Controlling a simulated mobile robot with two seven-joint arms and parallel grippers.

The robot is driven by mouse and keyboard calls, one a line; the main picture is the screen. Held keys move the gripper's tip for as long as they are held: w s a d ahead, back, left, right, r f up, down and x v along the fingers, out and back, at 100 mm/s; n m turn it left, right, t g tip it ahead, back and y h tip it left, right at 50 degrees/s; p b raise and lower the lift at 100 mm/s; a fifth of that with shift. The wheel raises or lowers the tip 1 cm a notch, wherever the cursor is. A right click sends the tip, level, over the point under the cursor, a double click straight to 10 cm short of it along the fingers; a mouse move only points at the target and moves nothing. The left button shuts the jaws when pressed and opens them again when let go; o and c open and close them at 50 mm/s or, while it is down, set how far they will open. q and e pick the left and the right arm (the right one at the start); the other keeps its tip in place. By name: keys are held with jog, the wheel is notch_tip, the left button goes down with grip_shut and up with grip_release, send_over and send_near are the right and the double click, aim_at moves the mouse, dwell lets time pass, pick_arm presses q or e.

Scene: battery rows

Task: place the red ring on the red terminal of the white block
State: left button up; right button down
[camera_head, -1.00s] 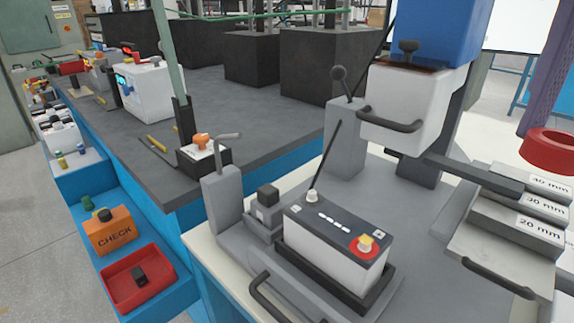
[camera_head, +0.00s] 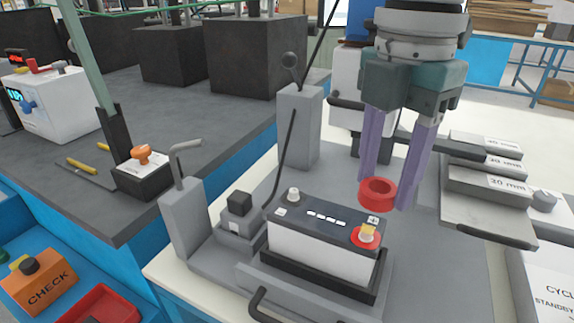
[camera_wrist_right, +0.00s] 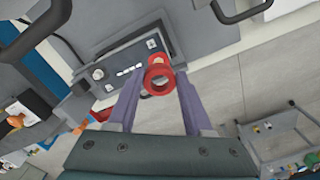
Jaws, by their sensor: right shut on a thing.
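The red ring (camera_head: 378,196) is held between the purple fingertips of my right gripper (camera_head: 393,188), in the air above the right end of the white block. The white block (camera_head: 318,256) has a dark top and sits in a black tray. Its red terminal (camera_head: 365,239), with a yellowish top, is at the near right corner, just below and left of the ring in the head view. A pale terminal (camera_head: 293,195) is at the other end. In the wrist view the ring (camera_wrist_right: 158,78) partly overlaps the red terminal. The ring and terminal look apart. My left gripper is out of view.
A grey lever post (camera_head: 186,210) stands left of the block, and a taller post (camera_head: 298,130) behind it. Stacked grey plates with millimetre labels (camera_head: 487,185) lie to the right. An orange CHECK box (camera_head: 40,285) and a red tray (camera_head: 97,305) are at lower left.

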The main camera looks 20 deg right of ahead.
aim_at(371, 236)
notch_tip(371, 236, down, 6)
jog(key=shift+r+b, duration=0.25)
jog(key=shift+b, duration=0.15)
jog(key=shift+f, duration=0.2)
jog(key=shift+f, duration=0.1)
jog(key=shift+c, duration=1.5)
grip_release()
